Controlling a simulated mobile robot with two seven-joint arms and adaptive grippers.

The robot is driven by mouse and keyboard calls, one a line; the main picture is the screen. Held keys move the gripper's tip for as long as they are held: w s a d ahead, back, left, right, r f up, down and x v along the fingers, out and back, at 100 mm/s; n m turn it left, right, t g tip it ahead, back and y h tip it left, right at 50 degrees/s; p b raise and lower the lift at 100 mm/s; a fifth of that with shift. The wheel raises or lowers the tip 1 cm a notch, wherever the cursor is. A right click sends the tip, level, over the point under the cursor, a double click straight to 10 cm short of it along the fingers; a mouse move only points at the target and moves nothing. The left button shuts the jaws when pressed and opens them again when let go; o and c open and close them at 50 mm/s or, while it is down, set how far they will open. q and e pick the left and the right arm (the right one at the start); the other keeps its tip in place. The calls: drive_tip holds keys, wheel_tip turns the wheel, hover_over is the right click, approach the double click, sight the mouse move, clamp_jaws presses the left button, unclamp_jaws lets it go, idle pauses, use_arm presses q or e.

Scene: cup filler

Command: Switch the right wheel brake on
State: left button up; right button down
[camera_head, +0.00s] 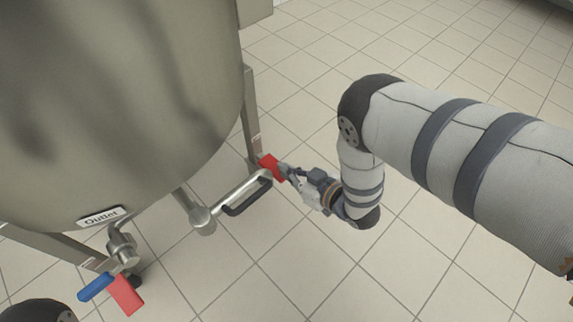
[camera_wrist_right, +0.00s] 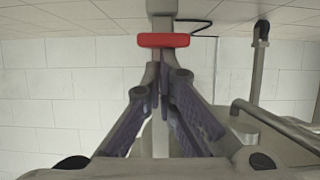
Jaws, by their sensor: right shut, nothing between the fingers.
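The right wheel brake, a red pedal (camera_head: 268,166), sits low on the leg at the right side of the big metal tank. My right gripper (camera_head: 288,173) is just to the right of it, shut and empty, with its fingertips pointing at the pedal. In the right wrist view the red pedal (camera_wrist_right: 163,40) lies straight ahead of the shut fingertips (camera_wrist_right: 160,70). Whether the fingertips touch it I cannot tell. The wheel under this leg is not clearly visible. My left gripper is not in view.
The metal tank (camera_head: 110,90) fills the left, with an "Outlet" label (camera_head: 101,216). Below it are a blue valve handle (camera_head: 95,287), another red pedal (camera_head: 126,295) and a pipe with a dark handle (camera_head: 247,197).

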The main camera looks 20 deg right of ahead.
use_arm(q)
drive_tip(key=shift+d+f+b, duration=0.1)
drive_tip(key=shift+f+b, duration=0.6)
drive_tip(key=shift+b, duration=0.2)
use_arm(e)
drive_tip(key=shift+s+d+f, duration=0.1)
drive_tip(key=shift+s+f, duration=0.15)
drive_tip(key=shift+f, duration=1)
drive_tip(key=shift+s+d+f, duration=0.1)
drive_tip(key=shift+s+f, duration=0.1)
drive_tip(key=shift+f, duration=1.1)
